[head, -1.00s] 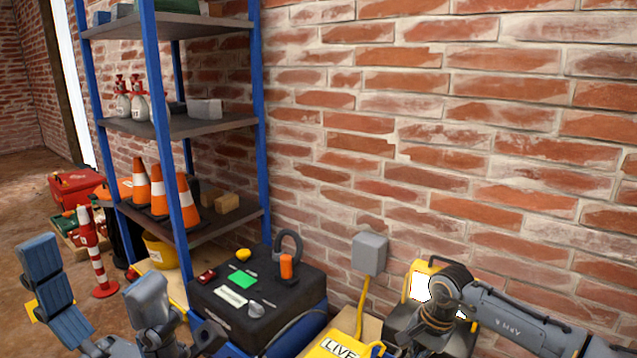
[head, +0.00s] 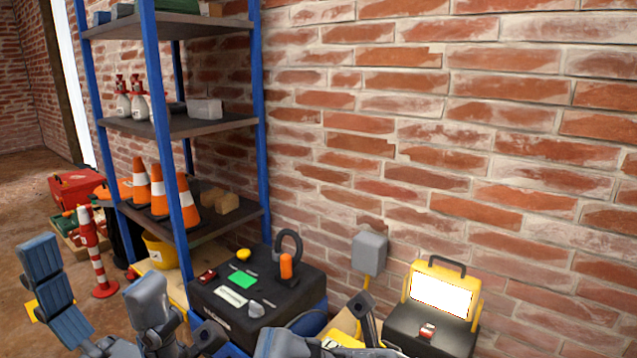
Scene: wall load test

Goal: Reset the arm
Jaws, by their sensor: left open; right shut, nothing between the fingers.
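My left gripper (head: 96,276) is at the lower left of the head view. Its two blue-grey fingers stand wide apart, with nothing between them. My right arm (head: 290,343) lies low along the bottom edge. The dark tip of my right gripper (head: 363,308) sticks up in front of the wall, left of the yellow work light; most of this gripper is hidden or out of frame. It is shut and holds nothing that I can see.
A black case (head: 255,293) with a green patch and an orange-and-grey shackle stands between the arms. The lit yellow work light (head: 441,294) stands on a dark box at right. A blue shelf rack (head: 190,125) with traffic cones rises at left. A grey wall box (head: 369,253) is on the brick wall.

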